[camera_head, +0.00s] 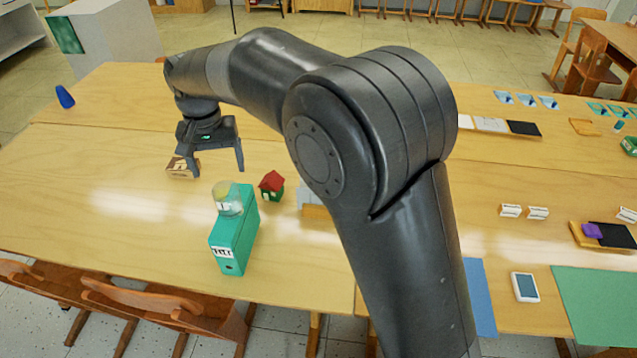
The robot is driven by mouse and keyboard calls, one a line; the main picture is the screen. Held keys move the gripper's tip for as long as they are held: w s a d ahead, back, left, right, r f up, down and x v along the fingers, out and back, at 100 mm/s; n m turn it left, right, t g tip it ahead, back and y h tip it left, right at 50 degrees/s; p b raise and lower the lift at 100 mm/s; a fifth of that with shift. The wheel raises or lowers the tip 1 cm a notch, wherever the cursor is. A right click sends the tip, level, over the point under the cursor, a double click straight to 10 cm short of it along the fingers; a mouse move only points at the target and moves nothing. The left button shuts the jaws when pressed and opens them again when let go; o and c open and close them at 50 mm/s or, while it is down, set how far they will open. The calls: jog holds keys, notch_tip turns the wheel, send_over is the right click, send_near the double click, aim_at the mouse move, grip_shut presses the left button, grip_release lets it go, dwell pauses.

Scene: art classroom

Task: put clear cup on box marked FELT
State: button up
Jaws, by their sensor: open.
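The clear cup (228,199) rests on top of the upright teal box (236,243), at its far left part. The box has a white label on its near face that seems to read FELT. My gripper (216,168) is open and empty. It hangs above the table behind the cup, apart from both cup and box, with its fingers pointing down.
A small brown box with a picture (181,168) is close to my gripper's left finger. A toy house with a red roof (271,186) stands right of the cup. The left tabletop (120,225) is clear.

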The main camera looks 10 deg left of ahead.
jog(key=d+r+m+t+y, duration=0.1)
jog(key=d+r, duration=0.4)
jog(key=d, duration=0.7)
jog(key=d+r+m+t, duration=0.1)
jog(key=d+r, duration=0.3)
jog(key=d, duration=0.9)
jog(key=s+d+f+m+t+h, duration=0.1)
jog(key=s+d+f+t, duration=0.2)
jog(key=s+d, duration=1.3)
jog(key=d, duration=0.3)
jog(key=shift+d+m+t, duration=0.2)
jog(key=shift+m+t, duration=0.1)
